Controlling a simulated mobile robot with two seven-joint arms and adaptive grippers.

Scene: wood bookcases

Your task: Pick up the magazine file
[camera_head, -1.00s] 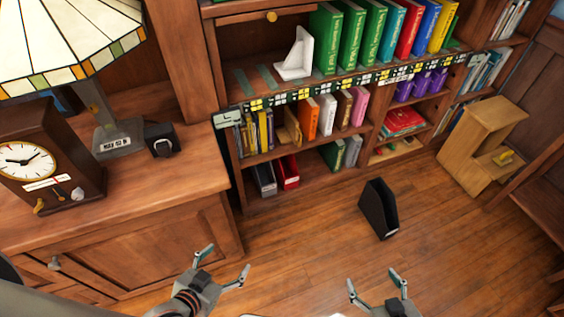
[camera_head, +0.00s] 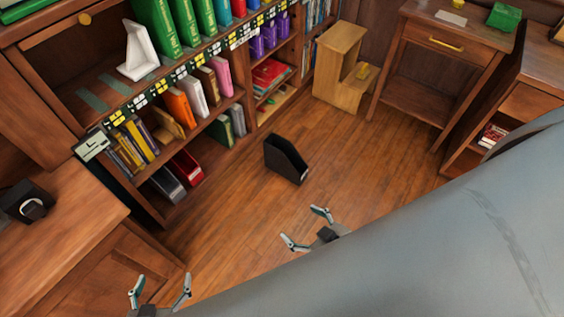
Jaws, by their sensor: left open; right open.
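The black magazine file (camera_head: 285,159) stands alone on the wooden floor, in front of the bookcase, near the middle of the view. My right gripper (camera_head: 302,227) is open and empty, below the file in the picture and apart from it. My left gripper (camera_head: 160,290) is open and empty at the lower left, further from the file. Most of both arms is hidden behind a large grey surface across the lower right.
The bookcase (camera_head: 253,127) with books and binders runs behind the file. A wooden step stool (camera_head: 338,65) and a side table (camera_head: 452,45) stand at the upper right. A cabinet (camera_head: 60,240) with a black camera (camera_head: 26,202) is at left. Floor around the file is clear.

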